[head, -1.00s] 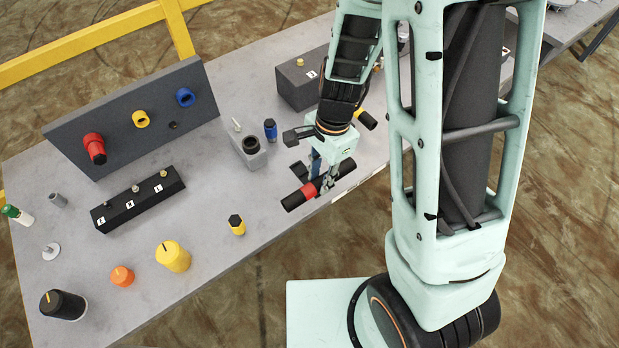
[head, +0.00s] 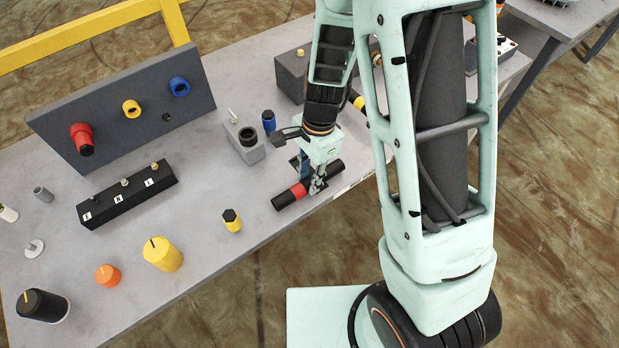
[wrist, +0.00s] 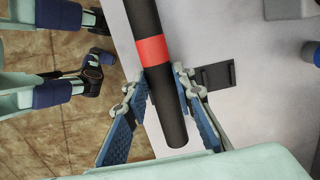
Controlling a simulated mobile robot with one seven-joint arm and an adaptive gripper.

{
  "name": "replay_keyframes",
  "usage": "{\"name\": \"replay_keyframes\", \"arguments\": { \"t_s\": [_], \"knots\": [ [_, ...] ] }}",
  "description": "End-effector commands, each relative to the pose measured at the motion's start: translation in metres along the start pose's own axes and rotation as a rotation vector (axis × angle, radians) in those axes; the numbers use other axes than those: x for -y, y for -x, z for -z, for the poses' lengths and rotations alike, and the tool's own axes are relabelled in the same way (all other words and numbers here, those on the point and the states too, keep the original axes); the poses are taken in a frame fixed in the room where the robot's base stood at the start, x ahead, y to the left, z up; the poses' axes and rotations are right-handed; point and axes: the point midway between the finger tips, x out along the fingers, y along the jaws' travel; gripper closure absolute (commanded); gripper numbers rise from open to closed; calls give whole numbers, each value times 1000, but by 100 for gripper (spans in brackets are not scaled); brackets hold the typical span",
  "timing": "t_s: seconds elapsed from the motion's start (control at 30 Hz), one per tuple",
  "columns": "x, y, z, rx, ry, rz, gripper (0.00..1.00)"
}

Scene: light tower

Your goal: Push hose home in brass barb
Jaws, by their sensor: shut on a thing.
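A black hose-like tube with a red band (head: 299,190) is between the fingers of my gripper (head: 317,184), at the bench's front edge. In the wrist view the tube (wrist: 174,112) runs from the top edge down between the fingertips (wrist: 168,92), which are shut on it just below the red band. The tube's far end is outside the wrist view. Small brass-coloured fittings stand on a black block (head: 128,197) with white labels. Another brass-coloured fitting (head: 300,53) tops a grey box at the back. I cannot tell which is the brass barb.
A grey panel (head: 70,120) with red, yellow and blue sockets stands at the back left. A grey box with a black ring (head: 245,140) and a blue-black part (head: 269,121) stand left of my gripper. Yellow (head: 163,254) and orange (head: 108,275) knobs lie at front left.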

Motion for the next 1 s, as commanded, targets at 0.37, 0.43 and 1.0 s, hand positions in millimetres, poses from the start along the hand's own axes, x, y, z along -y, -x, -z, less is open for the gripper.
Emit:
{"name": "replay_keyframes", "arguments": {
  "t_s": [0.37,0.43,1.0],
  "knots": [
    [0,-4,1,0,0,0,59],
    [0,-4,1,0,0,0,59],
    [6,43,-4,-1,4,7,59]
  ]
}}
